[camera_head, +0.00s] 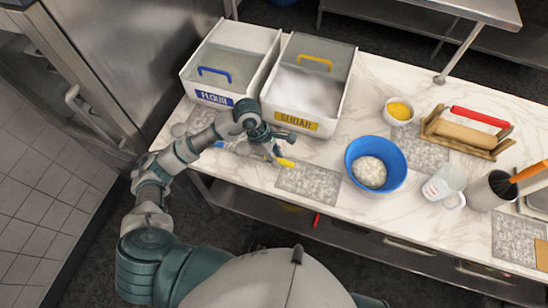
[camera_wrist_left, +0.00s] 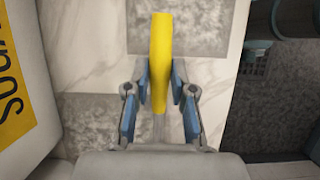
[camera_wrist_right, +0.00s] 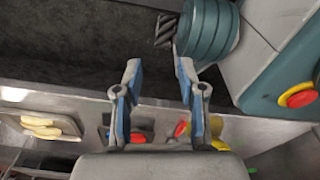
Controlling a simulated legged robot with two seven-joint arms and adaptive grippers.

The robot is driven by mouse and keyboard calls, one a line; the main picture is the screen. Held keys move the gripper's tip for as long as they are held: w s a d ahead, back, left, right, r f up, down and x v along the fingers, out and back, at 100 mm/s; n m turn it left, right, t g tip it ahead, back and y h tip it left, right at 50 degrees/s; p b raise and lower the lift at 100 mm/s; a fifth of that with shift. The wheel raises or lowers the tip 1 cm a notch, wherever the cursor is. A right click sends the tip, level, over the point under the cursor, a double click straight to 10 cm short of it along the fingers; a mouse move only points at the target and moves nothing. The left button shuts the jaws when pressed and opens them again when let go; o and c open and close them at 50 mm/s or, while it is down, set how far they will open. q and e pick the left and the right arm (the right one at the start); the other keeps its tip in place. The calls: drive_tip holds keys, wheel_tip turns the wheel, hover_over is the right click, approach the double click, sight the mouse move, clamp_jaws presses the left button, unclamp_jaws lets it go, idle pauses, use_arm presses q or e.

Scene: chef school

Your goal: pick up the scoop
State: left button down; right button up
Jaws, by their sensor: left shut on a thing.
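My left gripper (camera_head: 275,150) is at the counter in front of the sugar bin. In the left wrist view its fingers (camera_wrist_left: 161,80) are shut on the yellow handle of the scoop (camera_wrist_left: 161,50). The yellow handle also shows in the head view (camera_head: 286,162); its end points toward the grey mat on the right. The rest of this scoop is mostly hidden by the gripper. My right gripper (camera_wrist_right: 158,70) is open and empty in the right wrist view, over the dark floor beside a counter edge. It does not show in the head view.
The flour bin (camera_head: 230,62) and sugar bin (camera_head: 310,85) stand behind my left gripper. A blue bowl with dough (camera_head: 398,180) is to the right, with a small yellow-filled bowl (camera_head: 399,110) behind it. A bare speckled mat (camera_head: 310,184) lies between gripper and blue bowl.

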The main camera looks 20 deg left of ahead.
use_arm(q)
wheel_tip(320, 180, up, 2)
drive_tip(key=shift+r, duration=0.2)
drive_tip(key=s+d+p, duration=0.1)
drive_tip(key=s+p, duration=0.1)
drive_tip(key=s, duration=0.6)
drive_tip(key=s+d+r+p, duration=0.1)
drive_tip(key=s+d+p, duration=0.1)
drive_tip(key=s, duration=0.5)
drive_tip(key=shift+s+r+p, duration=0.15)
drive_tip(key=shift+s+p, duration=0.2)
drive_tip(key=shift+p, duration=0.05)
use_arm(e)
drive_tip(key=s+d, duration=0.1)
drive_tip(key=s, duration=0.6)
drive_tip(key=shift+s+d+r, duration=0.3)
